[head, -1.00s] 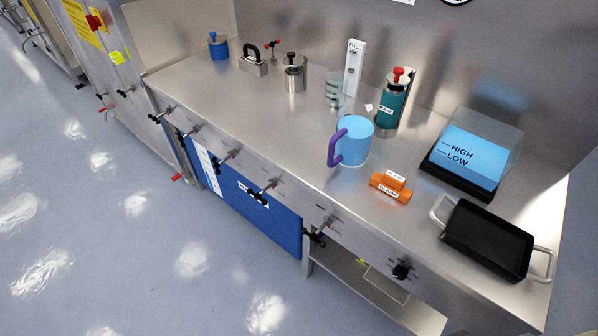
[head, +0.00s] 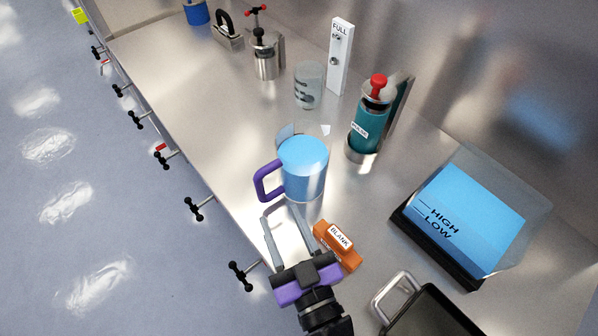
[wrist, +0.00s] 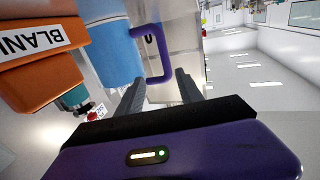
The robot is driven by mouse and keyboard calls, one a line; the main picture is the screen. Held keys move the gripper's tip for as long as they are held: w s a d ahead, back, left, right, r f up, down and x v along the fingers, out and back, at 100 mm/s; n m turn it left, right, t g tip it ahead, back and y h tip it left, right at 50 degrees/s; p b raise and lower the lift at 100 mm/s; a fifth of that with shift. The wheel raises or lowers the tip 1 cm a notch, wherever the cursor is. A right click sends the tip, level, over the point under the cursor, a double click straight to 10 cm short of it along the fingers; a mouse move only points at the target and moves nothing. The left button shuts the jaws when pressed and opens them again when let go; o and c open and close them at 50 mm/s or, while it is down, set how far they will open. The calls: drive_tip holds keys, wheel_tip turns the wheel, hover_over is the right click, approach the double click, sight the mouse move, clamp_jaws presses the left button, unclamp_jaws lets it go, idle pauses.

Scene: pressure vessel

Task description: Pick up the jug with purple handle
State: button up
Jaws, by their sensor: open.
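The jug (head: 305,165) is light blue with a purple handle (head: 266,181) on its left side, and stands upright on the steel bench in the head view. My gripper (head: 282,224) is open, just on the near side of the jug, with its fingers pointing toward it. In the wrist view the jug (wrist: 108,50) is at upper left, and its purple handle (wrist: 160,55) lies beyond and between the tips of my open gripper (wrist: 160,88). Nothing is between the fingers.
An orange block labelled BLANK (head: 338,246) lies close to the right of my gripper. A teal cylinder with a red knob (head: 371,118) and a clear beaker (head: 309,85) stand behind the jug. A blue HIGH/LOW tank (head: 468,212) and a black tray (head: 432,318) are at right.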

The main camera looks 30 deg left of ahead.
sight(260, 189)
drive_tip(key=shift+g, duration=0.3)
drive_tip(key=x, duration=0.2)
drive_tip(key=p+x, duration=0.1)
drive_tip(key=x, duration=0.1)
drive_tip(key=s+p+x, duration=0.1)
drive_tip(key=x, duration=0.2)
drive_tip(key=shift+a+r, duration=0.15)
drive_tip(key=shift+a, duration=0.2)
drive_tip(key=shift+p+x, duration=0.4)
drive_tip(key=shift+x, duration=2.6)
clamp_jaws()
drive_tip(key=shift+d, duration=0.1)
